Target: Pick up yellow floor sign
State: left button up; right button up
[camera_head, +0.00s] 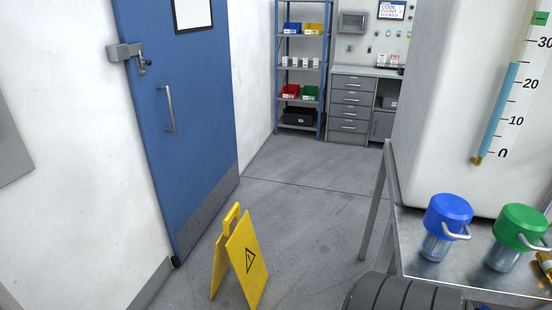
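The yellow floor sign (247,259) stands upright on the grey floor at the lower middle of the head view. It is opened as an A-frame, with a black warning triangle on its front panel and a grip at the top. It stands to the right of the blue door's lower corner. Its lowest edge is at or near the bottom of the picture. Neither of my grippers is in view, and nothing is seen touching the sign.
A blue door (185,110) with a handle is at the left. A metal table (425,245) at the right holds blue (447,225) and green (519,235) capped vessels and a big white tank (460,100). A shelf (301,75) stands behind open floor. A dark ribbed shape is at the bottom.

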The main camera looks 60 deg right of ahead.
aim_at(238, 244)
jog(key=z, duration=1.4)
jog(key=i, duration=0.1)
